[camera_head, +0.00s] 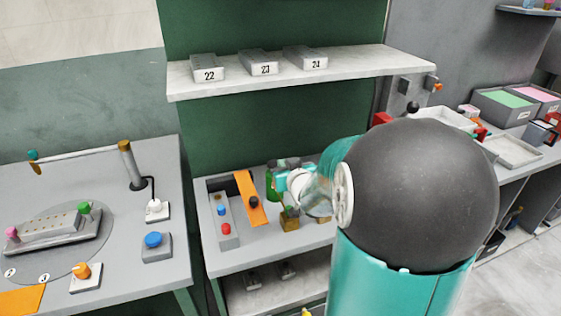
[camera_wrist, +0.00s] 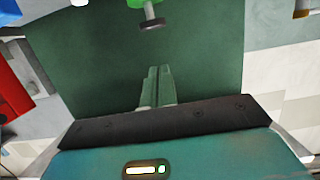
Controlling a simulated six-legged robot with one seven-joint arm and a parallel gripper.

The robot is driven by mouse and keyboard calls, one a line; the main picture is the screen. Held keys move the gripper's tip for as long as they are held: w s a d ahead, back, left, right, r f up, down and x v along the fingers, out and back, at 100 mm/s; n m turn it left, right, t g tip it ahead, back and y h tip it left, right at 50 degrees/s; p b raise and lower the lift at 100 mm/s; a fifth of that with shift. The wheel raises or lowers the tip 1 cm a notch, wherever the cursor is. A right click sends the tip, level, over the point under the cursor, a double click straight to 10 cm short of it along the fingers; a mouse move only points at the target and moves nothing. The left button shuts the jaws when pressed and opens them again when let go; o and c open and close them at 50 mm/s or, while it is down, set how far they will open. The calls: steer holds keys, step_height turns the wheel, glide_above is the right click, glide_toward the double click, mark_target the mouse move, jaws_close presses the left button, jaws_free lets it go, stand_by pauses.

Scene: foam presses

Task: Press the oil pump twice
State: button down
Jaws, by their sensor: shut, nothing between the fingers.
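A green upright object (camera_head: 271,183), which may be the oil pump, stands on the middle bench and is partly hidden behind my gripper (camera_head: 281,181). A small brass-coloured block (camera_head: 289,219) stands in front of it, below my wrist. I cannot tell for sure whether this is the pump. My gripper (camera_wrist: 157,80) is shut and empty, its two fingers together and apart from the knob. My arm hides the right side of the bench.
A control box with blue and red buttons (camera_head: 220,218) and an orange strip with a black knob (camera_head: 247,192) stand left on the bench. Above, a shelf (camera_head: 380,67) bears blocks numbered 22, 23 and 24. A left table (camera_head: 115,240) holds a blue button and a turntable.

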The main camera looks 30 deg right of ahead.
steer(key=shift+v, duration=1.05)
steer(key=s+a+r+n+g+y, duration=0.1)
steer(key=s+a+g, duration=0.3)
steer(key=s+a, duration=0.6)
steer(key=s+a+r+n+g+y, duration=0.1)
steer(key=s+a+g, duration=0.4)
steer(key=s+a, duration=0.6)
steer(key=shift+a+r+n+y, duration=0.4)
steer(key=shift+a+r+y, duration=0.5)
steer(key=shift+a, duration=0.3)
